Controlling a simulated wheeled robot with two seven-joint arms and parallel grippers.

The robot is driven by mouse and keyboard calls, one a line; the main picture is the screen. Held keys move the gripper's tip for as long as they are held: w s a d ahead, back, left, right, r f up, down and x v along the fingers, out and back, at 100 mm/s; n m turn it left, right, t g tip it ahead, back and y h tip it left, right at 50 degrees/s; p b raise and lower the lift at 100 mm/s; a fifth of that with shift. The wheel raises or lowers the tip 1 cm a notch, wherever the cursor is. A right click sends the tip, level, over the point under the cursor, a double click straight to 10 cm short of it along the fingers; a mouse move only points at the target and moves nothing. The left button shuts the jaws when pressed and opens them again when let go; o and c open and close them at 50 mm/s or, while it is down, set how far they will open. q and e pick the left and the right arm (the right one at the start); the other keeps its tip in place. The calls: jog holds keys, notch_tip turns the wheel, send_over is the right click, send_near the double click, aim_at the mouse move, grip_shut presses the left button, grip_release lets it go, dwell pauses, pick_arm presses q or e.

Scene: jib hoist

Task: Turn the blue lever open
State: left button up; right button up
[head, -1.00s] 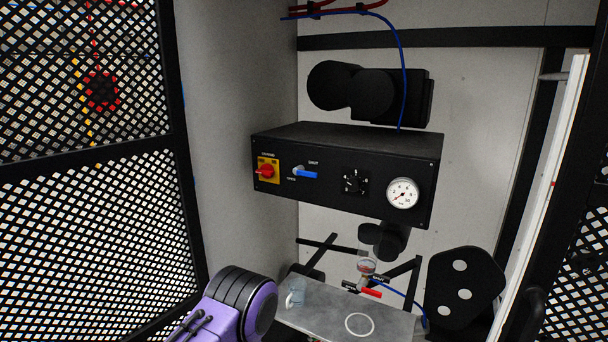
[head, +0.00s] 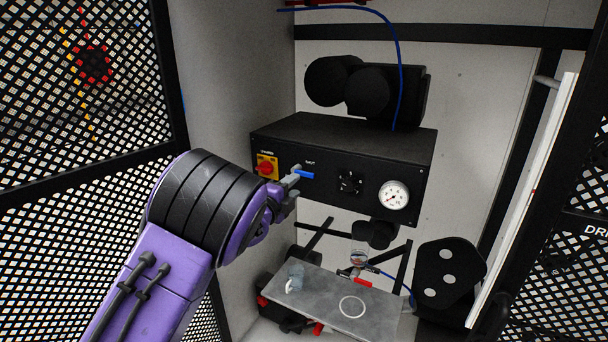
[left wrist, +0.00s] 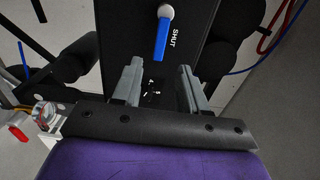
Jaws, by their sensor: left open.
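The blue lever (head: 304,174) is on the front of a black control box (head: 350,155) and points right in the head view. In the left wrist view the blue lever (left wrist: 161,38) shows beside the word SHUT, just beyond the fingertips and between their lines. My left gripper (left wrist: 158,75) is open and empty, with one grey finger on each side. In the head view my left gripper (head: 292,184) is right at the lever and partly covers its pivot area. I cannot tell whether a finger touches the lever. My right gripper is not in view.
A red knob (head: 265,168) on a yellow plate is left of the lever. A black dial (head: 350,182) and a pressure gauge (head: 393,195) are to its right. Mesh panels stand at both sides.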

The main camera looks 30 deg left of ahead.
aim_at(306, 176)
pick_arm(q)
jog(key=w+p, duration=0.2)
jog(key=w, duration=0.5)
jog(key=shift+d, duration=0.1)
jog(key=shift+f, duration=0.1)
grip_shut()
